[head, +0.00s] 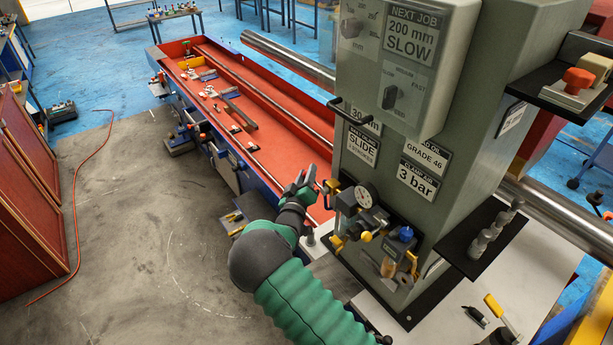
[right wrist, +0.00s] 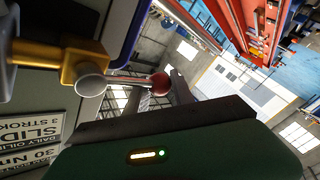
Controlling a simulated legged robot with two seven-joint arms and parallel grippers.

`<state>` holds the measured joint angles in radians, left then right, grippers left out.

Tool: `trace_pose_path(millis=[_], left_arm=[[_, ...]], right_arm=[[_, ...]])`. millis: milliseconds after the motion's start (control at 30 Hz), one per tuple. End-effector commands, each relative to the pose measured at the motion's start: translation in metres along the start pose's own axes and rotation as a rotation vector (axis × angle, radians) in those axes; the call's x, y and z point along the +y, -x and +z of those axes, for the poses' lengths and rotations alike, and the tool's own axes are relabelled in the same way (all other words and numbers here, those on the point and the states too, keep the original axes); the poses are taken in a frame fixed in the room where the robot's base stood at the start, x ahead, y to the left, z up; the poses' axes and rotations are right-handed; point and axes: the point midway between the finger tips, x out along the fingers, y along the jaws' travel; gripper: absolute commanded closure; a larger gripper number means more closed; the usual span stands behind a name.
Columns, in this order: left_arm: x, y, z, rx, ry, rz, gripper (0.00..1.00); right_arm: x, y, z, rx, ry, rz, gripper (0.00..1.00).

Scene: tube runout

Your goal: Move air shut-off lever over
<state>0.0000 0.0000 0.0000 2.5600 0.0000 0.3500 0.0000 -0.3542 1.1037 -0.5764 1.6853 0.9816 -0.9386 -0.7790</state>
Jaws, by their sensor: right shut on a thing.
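The air shut-off lever is a thin metal rod (right wrist: 128,79) with a red ball end (right wrist: 160,83), on a brass valve body (right wrist: 82,68) in the right wrist view. In the head view the brass air fittings (head: 345,203) sit on the side of the grey-green machine column, beside a round gauge (head: 366,196). My right gripper (head: 308,182) is just left of these fittings, at the lever's end. It is shut on the lever by the red ball; its fingers partly hide the contact. My left gripper is not in view.
The grey-green column (head: 462,115) with its label plates stands close right of my gripper. A black handle (head: 352,116) juts out above. A long red trough (head: 285,120) with a steel bar lies behind. A blue-capped bowl unit (head: 400,245) hangs below right. The floor at left is open.

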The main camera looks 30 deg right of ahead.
Motion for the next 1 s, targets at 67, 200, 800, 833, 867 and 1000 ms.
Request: trace_pose_path(millis=[67, 200, 800, 833, 867, 1000], left_arm=[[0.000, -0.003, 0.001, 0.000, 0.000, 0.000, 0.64], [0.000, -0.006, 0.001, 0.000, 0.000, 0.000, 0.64], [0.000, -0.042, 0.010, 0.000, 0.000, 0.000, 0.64], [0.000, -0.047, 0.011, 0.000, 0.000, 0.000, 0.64], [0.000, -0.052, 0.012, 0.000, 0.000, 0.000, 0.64], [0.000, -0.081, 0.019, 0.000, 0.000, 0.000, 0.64]], right_arm=[[-0.006, 0.003, 0.007, -0.011, -0.004, -0.008, 1.00], [-0.005, 0.003, 0.007, -0.005, -0.014, -0.002, 1.00], [0.003, 0.002, -0.001, 0.071, -0.134, 0.072, 1.00], [0.004, 0.002, -0.001, 0.080, -0.149, 0.082, 1.00], [0.005, 0.002, -0.002, 0.091, -0.165, 0.092, 1.00], [0.013, 0.004, -0.006, 0.149, -0.262, 0.150, 1.00]])
